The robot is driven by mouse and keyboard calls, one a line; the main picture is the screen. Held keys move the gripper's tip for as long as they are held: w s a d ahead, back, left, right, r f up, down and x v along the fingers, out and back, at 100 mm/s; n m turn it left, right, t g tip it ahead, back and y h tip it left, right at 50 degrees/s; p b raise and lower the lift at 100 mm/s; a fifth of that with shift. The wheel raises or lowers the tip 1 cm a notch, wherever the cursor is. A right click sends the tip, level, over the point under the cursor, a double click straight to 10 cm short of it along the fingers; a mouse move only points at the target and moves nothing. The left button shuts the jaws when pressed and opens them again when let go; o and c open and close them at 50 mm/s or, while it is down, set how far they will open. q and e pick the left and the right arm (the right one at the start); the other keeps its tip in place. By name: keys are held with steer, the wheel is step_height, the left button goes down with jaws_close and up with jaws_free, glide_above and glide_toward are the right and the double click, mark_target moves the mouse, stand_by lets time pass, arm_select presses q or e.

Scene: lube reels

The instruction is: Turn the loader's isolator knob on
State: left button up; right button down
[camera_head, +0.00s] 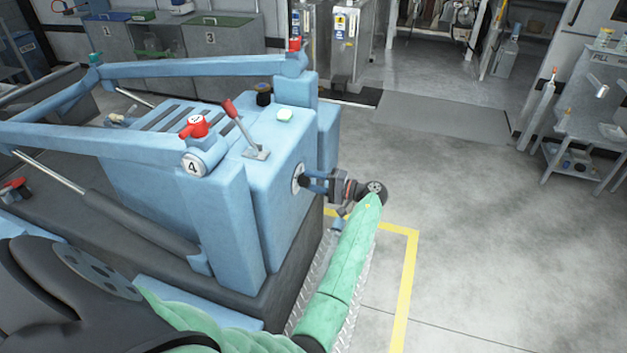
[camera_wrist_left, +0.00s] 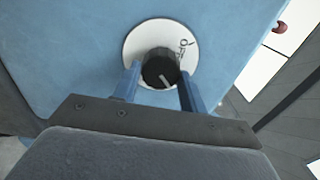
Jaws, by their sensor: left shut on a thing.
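The blue loader (camera_head: 285,150) stands at the left in the head view. The isolator knob (camera_wrist_left: 160,70) is a black round knob on a white disc (camera_wrist_left: 138,40) on the loader's blue face. Its pale pointer line points toward the lower right in the left wrist view. Small black markings sit on the disc at the upper right. My left gripper (camera_head: 308,181) reaches the face from the right and is shut on the knob, with one blue finger on each side. My right gripper is not in view.
Blue lift arms (camera_head: 200,66) run above. Open floor (camera_head: 470,230) lies to the right, with a trolley (camera_head: 585,140) beyond.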

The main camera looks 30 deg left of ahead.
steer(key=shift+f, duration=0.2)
arm_select(q)
steer(key=o, duration=1)
steer(key=shift+w, duration=0.1)
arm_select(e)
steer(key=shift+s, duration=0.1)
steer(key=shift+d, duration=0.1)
